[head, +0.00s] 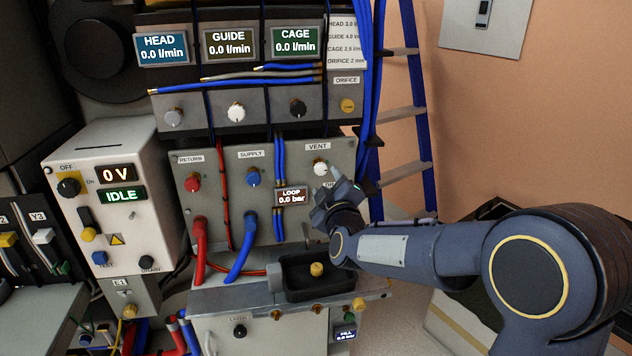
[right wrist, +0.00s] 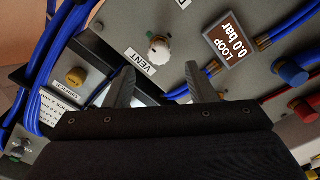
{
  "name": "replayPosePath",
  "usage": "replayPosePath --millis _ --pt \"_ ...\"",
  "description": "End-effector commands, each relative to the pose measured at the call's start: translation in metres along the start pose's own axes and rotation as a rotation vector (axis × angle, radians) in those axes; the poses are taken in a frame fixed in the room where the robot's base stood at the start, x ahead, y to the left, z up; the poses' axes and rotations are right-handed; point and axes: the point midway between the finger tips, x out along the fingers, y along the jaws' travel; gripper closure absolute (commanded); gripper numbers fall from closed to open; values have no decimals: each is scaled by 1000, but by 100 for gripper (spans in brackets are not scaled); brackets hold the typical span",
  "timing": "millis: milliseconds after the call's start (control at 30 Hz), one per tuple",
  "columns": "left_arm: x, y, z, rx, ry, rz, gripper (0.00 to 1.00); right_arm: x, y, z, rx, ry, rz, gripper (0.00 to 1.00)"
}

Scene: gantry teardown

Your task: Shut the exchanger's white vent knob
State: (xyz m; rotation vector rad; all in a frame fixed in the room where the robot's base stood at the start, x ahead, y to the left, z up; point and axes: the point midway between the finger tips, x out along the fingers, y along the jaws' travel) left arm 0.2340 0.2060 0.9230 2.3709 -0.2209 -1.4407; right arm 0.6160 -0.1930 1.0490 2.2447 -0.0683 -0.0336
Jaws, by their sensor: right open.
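The white vent knob (head: 321,168) sits under the VENT label on the upper right of the exchanger's grey panel (head: 215,205). It also shows in the right wrist view (right wrist: 159,50), beyond the fingertips and near the middle. My right gripper (head: 345,185) is just below and right of the knob in the head view, apart from it. In the right wrist view its two fingers (right wrist: 157,80) are spread with nothing between them. Part of the panel at lower right is hidden behind the gripper. My left gripper is not in view.
The red return knob (head: 192,182) and blue supply knob (head: 253,179) are on the same panel. The LOOP display (head: 291,197) reads 0.0 bar. Blue hoses (head: 367,90) run down just right of the vent. A black tray (head: 304,289) with a yellow piece stands below.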

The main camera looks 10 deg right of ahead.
Motion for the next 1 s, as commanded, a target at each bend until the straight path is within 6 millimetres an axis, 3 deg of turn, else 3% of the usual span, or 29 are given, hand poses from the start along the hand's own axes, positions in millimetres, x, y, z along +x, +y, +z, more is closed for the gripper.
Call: replayPosePath --millis 500,867,1000 --pt "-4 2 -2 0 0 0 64 70 1 0 -4 1 3 50" --pt "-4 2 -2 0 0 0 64 75 0 0 -2 0 1 50" --pt "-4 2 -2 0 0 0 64 75 1 0 -2 0 1 68"
